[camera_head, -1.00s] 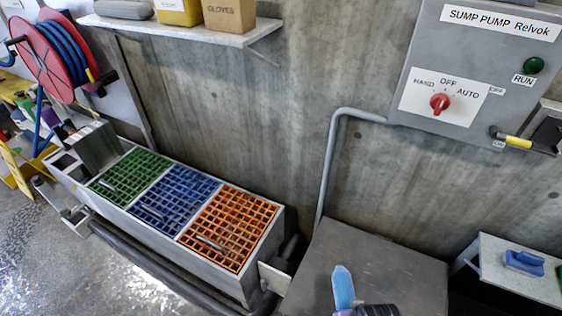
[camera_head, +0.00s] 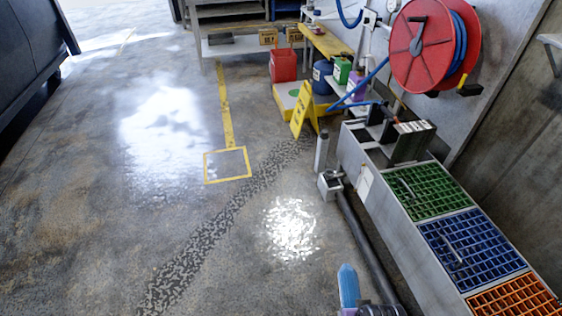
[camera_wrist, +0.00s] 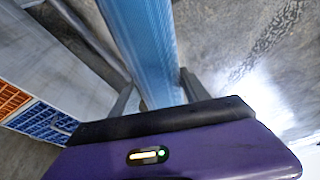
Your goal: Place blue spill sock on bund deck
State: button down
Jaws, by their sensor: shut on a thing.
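The blue spill sock (camera_head: 348,286) is a long, light-blue ribbed piece, standing up from my gripper at the bottom of the head view. In the wrist view the sock (camera_wrist: 140,42) runs up between the two fingers of my gripper (camera_wrist: 158,95), which is shut on it. A low yellow deck (camera_head: 284,98) with a green round mark lies on the floor at upper centre of the head view, well away from my gripper. It looks like the bund deck, but I see no label. A yellow floor sign partly hides it.
The yellow floor sign (camera_head: 301,112) stands in front of the deck. A red bin (camera_head: 283,66), blue drum (camera_head: 322,78) and green jug (camera_head: 342,70) are behind it. A grey trough with green, blue and orange grates (camera_head: 440,190) runs along the right. The floor at left is open.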

aim_at(283, 96)
jog(key=i+j+u, duration=0.3)
jog(key=i, duration=0.5)
jog(key=i+l+u, duration=0.1)
jog(key=i+u, duration=0.2)
jog(key=i, duration=2.85)
jog(key=i+j, duration=0.1)
jog(key=i, duration=2.25)
jog(key=i+j+z, duration=0.1)
jog(key=i+z, duration=0.35)
jog(key=i+j+z, duration=0.25)
jog(key=i+z, duration=0.15)
jog(key=i, duration=0.15)
jog(key=i+j+z, duration=0.65)
jog(key=z, duration=0.15)
jog(key=i+j+z, duration=0.15)
jog(key=j+z, duration=0.15)
jog(key=j, duration=0.15)
jog(key=i+j+z, duration=0.15)
jog(key=j+z, duration=0.2)
jog(key=i+j+z, duration=0.1)
jog(key=j+z, duration=0.55)
jog(key=j, duration=0.2)
jog(key=j+z, duration=0.2)
jog(key=j, duration=0.55)
